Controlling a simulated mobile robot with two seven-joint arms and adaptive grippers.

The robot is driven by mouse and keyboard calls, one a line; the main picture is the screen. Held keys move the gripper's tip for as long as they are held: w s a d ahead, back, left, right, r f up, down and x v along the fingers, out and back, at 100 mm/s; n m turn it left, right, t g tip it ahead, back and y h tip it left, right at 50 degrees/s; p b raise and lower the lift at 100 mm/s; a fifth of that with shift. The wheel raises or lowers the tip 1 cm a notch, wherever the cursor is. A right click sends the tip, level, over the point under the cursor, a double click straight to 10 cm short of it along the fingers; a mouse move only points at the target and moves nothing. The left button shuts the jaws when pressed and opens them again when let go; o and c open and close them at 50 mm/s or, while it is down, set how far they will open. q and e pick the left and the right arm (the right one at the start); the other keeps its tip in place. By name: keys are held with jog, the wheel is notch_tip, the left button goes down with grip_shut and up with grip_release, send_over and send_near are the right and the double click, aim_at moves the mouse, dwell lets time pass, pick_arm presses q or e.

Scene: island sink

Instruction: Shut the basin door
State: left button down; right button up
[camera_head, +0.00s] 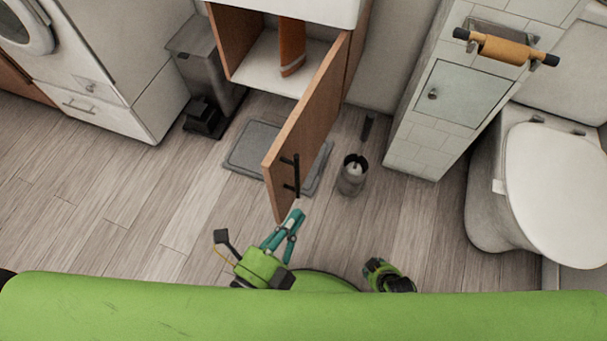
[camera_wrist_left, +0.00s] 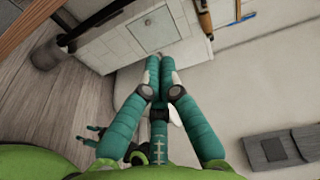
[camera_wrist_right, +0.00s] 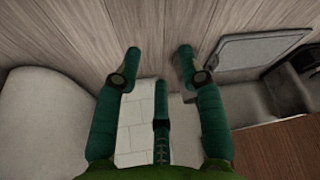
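The basin door (camera_head: 305,130) is a brown wooden panel that stands wide open, swung out from the basin cabinet (camera_head: 232,40). A black bar handle (camera_head: 297,175) is on its right-hand face near the free edge. My left gripper (camera_head: 296,222) is just in front of the door's free edge, below the handle. In the left wrist view its teal fingertips (camera_wrist_left: 160,66) are together with nothing between them. I cannot tell whether it touches the door. My right gripper (camera_wrist_right: 158,54) is spread open and empty; the head view shows only part of its arm at the bottom.
A grey mat (camera_head: 250,145) lies under the door. A toilet brush holder (camera_head: 353,174) stands right of the door. A pedal bin (camera_head: 205,60) is left of the cabinet, and a toilet (camera_head: 550,190) is at right. The floor at front left is clear.

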pick_arm(q)
jog(key=d+p+x, duration=0.1)
jog(key=x, duration=0.9)
jog(key=shift+m+h, duration=0.3)
jog(key=shift+m, duration=0.1)
jog(key=shift+a+r, duration=0.2)
jog(key=shift+a, duration=0.85)
jog(key=shift+a+r, duration=0.2)
jog(key=shift+a, duration=0.8)
